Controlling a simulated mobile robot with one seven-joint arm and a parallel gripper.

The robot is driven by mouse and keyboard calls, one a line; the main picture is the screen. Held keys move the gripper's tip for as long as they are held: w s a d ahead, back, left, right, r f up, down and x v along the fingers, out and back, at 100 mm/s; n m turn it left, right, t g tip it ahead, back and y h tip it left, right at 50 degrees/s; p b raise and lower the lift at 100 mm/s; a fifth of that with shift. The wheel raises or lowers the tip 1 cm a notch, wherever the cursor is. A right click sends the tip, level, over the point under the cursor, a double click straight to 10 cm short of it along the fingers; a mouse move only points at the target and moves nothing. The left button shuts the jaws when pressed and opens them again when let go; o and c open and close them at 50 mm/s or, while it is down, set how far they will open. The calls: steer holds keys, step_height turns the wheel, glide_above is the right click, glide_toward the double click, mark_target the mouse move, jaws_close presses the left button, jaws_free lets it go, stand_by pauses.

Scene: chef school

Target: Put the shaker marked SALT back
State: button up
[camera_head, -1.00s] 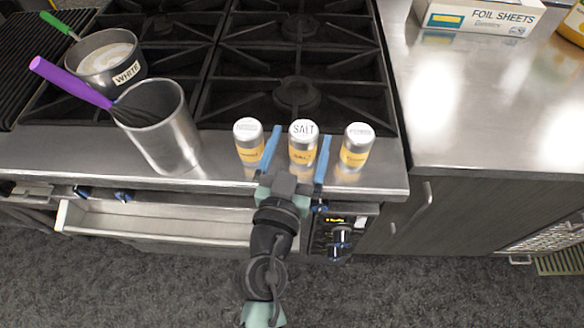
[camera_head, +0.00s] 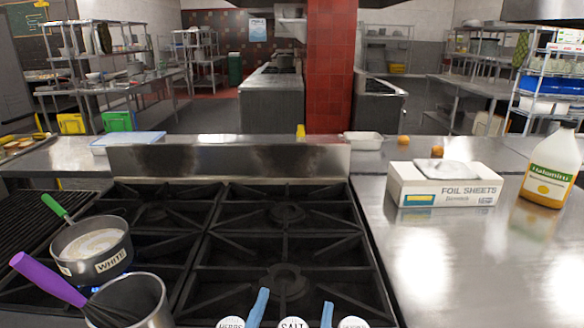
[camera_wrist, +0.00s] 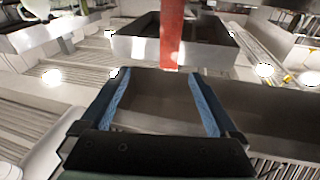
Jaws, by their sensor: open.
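The shaker marked SALT (camera_head: 292,323) shows only its white cap at the bottom edge of the head view. My gripper (camera_head: 295,298) is open, with one blue finger on each side of that cap in the picture. I cannot tell whether the fingers touch the shaker. The shaker marked HERBS (camera_head: 230,323) is to its left and a third white-capped shaker (camera_head: 353,323), its label unclear, to its right. In the wrist view my gripper (camera_wrist: 160,85) has its two blue fingers apart, and I see no shaker between them.
The stove (camera_head: 285,245) lies behind the shakers. A pot labelled WHITE (camera_head: 108,264) and a metal container (camera_head: 150,305) with a purple-handled whisk (camera_head: 48,280) are at left.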

step_height(320, 180, up, 21)
steer(key=d+t, duration=0.2)
steer(key=t, duration=0.2)
steer(key=s+a+r+n+t+y, duration=0.1)
steer(key=s+r+t+y, duration=0.1)
steer(key=r, duration=0.5)
steer(key=s+a+r+n+t+y, duration=0.1)
steer(key=s+r+n+t+y, duration=0.1)
steer(key=s+r, duration=0.3)
step_height(320, 180, up, 3)
steer(key=shift+r, duration=0.1)
